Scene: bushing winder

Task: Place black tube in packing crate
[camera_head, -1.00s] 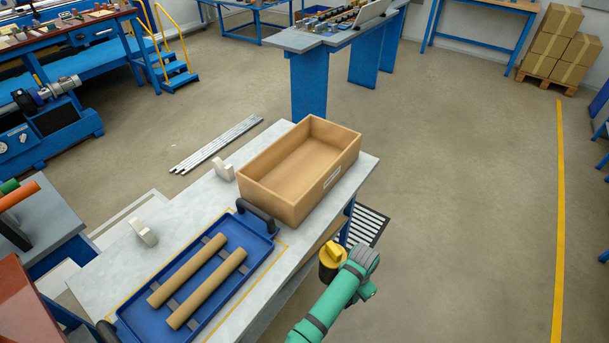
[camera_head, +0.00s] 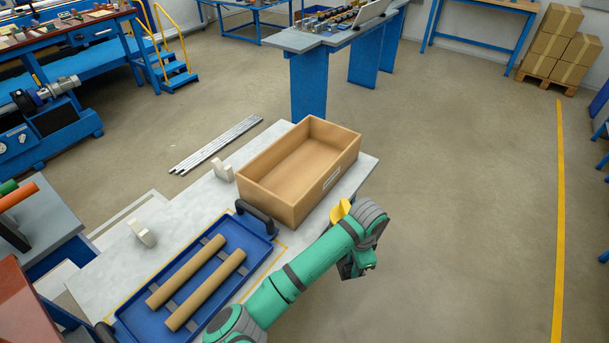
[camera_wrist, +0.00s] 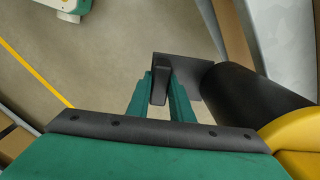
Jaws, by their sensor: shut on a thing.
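The packing crate (camera_head: 292,205) is an open tan box at the right end of the light worktable; its inside looks empty. In the wrist view my gripper (camera_wrist: 161,90) has its teal fingers closed at a dark plate and block. A thick black tube (camera_wrist: 250,100) lies right beside them, with a yellow part at its lower right. The exact grip on the tube is unclear. In the head view the yellow part (camera_head: 339,211) shows just right of the crate, outside it, partly behind my arm. The black tube is mostly hidden there.
A blue tray (camera_head: 262,250) with black handles holds two tan tubes (camera_head: 205,290) in front of the crate. Two small white holders (camera_head: 222,170) stand along the table's left side. Floor to the right is clear up to a yellow line.

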